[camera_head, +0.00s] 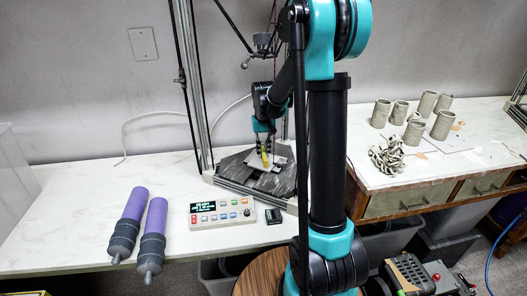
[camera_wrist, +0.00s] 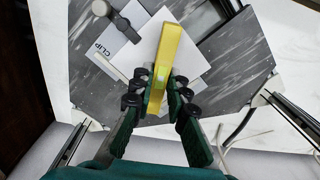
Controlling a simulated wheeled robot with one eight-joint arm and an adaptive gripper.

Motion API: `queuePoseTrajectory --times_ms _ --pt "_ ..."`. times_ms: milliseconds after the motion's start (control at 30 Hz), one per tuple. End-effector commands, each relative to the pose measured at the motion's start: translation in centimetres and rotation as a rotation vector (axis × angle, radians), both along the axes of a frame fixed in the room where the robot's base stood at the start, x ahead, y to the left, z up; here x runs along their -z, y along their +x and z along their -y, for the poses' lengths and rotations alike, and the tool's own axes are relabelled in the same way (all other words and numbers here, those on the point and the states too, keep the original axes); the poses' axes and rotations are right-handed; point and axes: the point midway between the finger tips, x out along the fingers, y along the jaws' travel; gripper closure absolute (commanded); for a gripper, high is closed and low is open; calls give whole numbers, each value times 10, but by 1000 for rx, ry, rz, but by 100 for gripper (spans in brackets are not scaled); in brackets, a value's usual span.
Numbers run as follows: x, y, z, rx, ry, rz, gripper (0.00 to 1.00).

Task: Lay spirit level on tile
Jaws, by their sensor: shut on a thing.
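The spirit level (camera_wrist: 164,58) is a yellow bar with a pale vial window. It also shows as a small yellow shape in the head view (camera_head: 265,157). My gripper (camera_wrist: 165,90) is shut on its near part, with one finger on each side. The head view shows my gripper (camera_head: 264,140) above the printer bed. A white tile (camera_wrist: 187,62) lies on the grey streaked bed, under and around the level in the wrist view. I cannot tell whether the level touches the tile.
Printer frame posts (camera_head: 190,80) stand around the bed. A control box (camera_head: 222,212) and two purple cartridges (camera_head: 151,225) lie on the white table. Clay cups (camera_head: 414,132) stand on the right bench.

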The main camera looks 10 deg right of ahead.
Motion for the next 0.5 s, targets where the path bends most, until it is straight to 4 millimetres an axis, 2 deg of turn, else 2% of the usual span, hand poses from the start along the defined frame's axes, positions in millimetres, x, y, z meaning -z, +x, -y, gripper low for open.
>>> queuePoseTrajectory --times_ms 500 --pt "10 0 0 0 0 0 100"
